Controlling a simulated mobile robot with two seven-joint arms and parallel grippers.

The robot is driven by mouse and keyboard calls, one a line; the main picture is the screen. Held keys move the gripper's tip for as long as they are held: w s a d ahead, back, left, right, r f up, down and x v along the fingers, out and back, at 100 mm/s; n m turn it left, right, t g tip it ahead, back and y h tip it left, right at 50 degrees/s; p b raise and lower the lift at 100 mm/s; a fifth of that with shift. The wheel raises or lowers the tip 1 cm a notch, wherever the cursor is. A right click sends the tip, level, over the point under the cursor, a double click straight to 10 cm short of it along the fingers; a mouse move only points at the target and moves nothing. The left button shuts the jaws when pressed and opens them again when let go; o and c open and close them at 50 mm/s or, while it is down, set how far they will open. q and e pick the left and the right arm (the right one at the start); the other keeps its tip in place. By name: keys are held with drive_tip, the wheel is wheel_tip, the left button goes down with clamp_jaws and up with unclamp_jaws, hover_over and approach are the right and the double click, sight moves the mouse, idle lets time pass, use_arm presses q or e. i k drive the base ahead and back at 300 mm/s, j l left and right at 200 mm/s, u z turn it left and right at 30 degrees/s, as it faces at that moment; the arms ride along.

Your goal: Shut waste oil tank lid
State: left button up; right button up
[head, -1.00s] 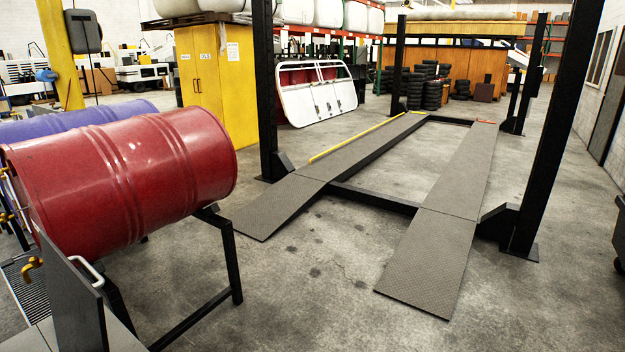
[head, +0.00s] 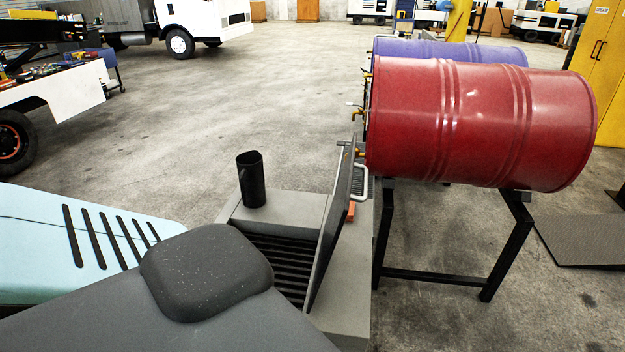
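The grey waste oil tank (head: 302,208) stands low in the middle of the head view. Its dark lid (head: 331,228) is open and stands steeply tilted at the right side of a slatted black opening (head: 279,258). A pale handle (head: 361,186) sticks out from the lid's right face, close to the drum taps. A black jug (head: 251,180) stands upright on the tank's far left part. The dark grey shape in front hides the tank's near left part. Neither of my grippers is in view.
A red drum (head: 480,120) lies on a black stand (head: 436,276) just right of the lid, with a blue drum (head: 450,52) behind it. A dark grey padded shape (head: 205,268) and a light blue panel (head: 60,235) fill the lower left. Open floor lies beyond.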

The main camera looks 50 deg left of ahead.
sight(340, 206)
drive_tip(key=i+l+u, duration=0.1)
drive_tip(key=u, duration=0.3)
drive_tip(key=i+l+u, duration=0.15)
drive_tip(key=u, duration=0.25)
drive_tip(key=l+u, duration=0.25)
drive_tip(key=u, duration=0.2)
drive_tip(key=i+l+u, duration=0.2)
drive_tip(key=u, duration=0.25)
drive_tip(key=i+l+u, duration=0.1)
drive_tip(key=l+u, duration=0.45)
drive_tip(key=i+u, duration=0.15)
drive_tip(key=i, duration=0.15)
